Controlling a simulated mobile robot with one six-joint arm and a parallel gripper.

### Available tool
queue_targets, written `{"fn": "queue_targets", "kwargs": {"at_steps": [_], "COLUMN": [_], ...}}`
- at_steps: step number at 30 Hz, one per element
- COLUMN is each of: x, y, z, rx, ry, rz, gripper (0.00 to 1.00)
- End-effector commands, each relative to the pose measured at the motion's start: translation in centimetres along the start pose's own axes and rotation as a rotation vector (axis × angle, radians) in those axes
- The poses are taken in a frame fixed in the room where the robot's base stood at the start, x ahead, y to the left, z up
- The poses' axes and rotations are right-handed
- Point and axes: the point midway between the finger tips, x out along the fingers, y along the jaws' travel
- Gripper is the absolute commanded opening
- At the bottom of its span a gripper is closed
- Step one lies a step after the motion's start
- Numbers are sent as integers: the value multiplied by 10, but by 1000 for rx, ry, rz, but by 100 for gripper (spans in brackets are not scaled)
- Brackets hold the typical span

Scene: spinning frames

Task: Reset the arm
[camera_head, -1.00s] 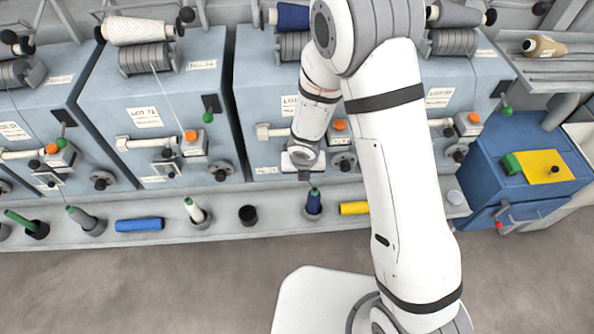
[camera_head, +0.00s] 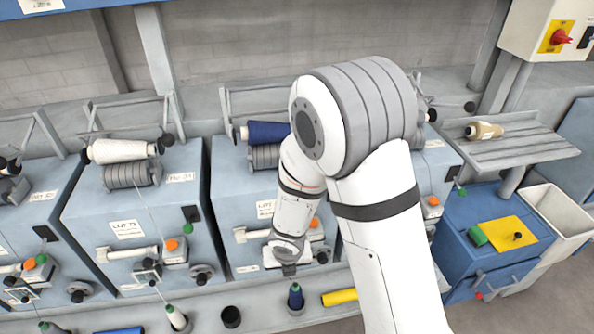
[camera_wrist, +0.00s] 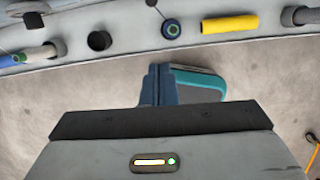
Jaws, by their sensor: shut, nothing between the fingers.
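My gripper (camera_head: 289,269) hangs in front of the middle blue-grey spinning unit (camera_head: 232,185), just above a dark blue bobbin (camera_head: 295,296) that stands on the front ledge. In the wrist view my gripper (camera_wrist: 172,72) is shut and holds nothing; its fingers are over the floor beyond the ledge edge. The blue bobbin (camera_wrist: 171,28) shows there from above, apart from the fingers. My white arm covers part of the units on the right.
The ledge holds a yellow tube (camera_head: 339,297), an empty black cup (camera_head: 231,317) and a white bobbin (camera_head: 177,318). A blue cabinet (camera_head: 470,217) stands on the right beside a white bin (camera_head: 560,220). A tan cone (camera_head: 484,130) lies on the shelf above.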

Motion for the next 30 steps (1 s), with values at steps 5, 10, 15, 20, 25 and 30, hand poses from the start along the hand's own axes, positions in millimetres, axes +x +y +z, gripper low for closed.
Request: {"fn": "queue_targets", "kwargs": {"at_steps": [5, 10, 15, 20, 25, 30], "x": [-8, -54, -122, -181, -236, -278], "y": [-7, -49, -108, -153, -184, -194], "z": [5, 24, 28, 9, -27, -65], "rx": [67, 488, 1138, 1748, 2382, 2932], "ry": [-13, -70, -145, -195, -216, -184], "rz": [-8, -52, -82, -72, -26, 44], "gripper": [0, 0, 0, 0, 0, 0]}}
